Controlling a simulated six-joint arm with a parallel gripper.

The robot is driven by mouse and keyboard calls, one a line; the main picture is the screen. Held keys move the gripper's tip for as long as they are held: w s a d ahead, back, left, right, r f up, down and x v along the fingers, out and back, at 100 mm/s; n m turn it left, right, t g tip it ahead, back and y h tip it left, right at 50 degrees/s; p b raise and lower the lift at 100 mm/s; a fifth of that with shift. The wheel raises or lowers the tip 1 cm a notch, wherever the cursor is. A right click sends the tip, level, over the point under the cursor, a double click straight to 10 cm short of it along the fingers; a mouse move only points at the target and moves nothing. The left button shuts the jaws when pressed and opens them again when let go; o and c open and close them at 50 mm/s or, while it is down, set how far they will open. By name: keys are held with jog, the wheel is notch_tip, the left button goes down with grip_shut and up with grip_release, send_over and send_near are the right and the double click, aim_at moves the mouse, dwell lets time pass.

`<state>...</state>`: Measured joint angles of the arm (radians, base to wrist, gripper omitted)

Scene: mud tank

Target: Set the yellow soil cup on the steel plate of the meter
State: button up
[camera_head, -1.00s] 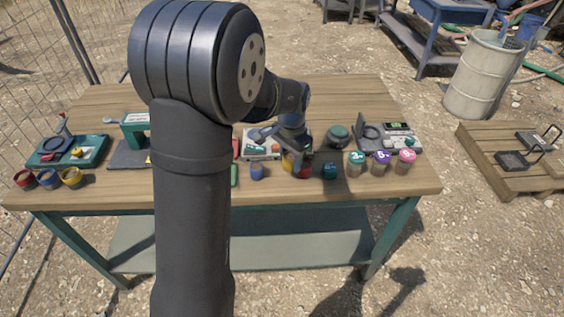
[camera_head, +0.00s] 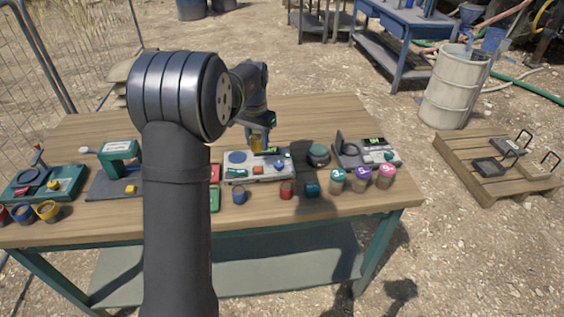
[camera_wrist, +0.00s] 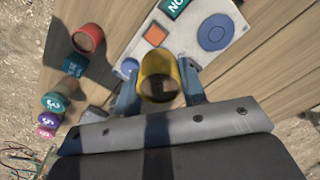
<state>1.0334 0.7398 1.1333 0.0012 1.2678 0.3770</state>
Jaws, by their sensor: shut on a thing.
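The yellow soil cup (camera_head: 256,144) is held upright by my gripper (camera_head: 259,133), above the back part of the pale meter (camera_head: 240,177) at the table's middle. In the wrist view the cup (camera_wrist: 143,72) sits between both fingers of my gripper (camera_wrist: 160,88), which is shut on it. Its open top faces the camera. The meter (camera_wrist: 190,48) shows below it, with a blue disc, an orange square and a green display. The cup looks apart from the meter. I cannot clearly make out the steel plate; the cup and gripper hide part of the meter.
A red cup (camera_head: 286,191), a blue cup (camera_head: 239,196) and a teal-topped piece (camera_head: 312,188) stand in front. Lidded jars (camera_head: 361,177) and another device (camera_head: 368,154) are at right. A green-topped stand (camera_head: 119,170) is at left. The table's back is clear.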

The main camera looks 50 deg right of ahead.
jog(key=w+n, duration=0.1)
jog(key=w, duration=0.8)
send_over(238, 156)
jog(key=shift+a+f, duration=0.1)
jog(key=shift+f, duration=2.85)
jog(key=shift+f, duration=1.1)
jog(key=o, duration=1.5)
jog(key=shift+r, duration=0.1)
notch_tip(238, 156, up, 7)
jog(key=shift+r, duration=0.2)
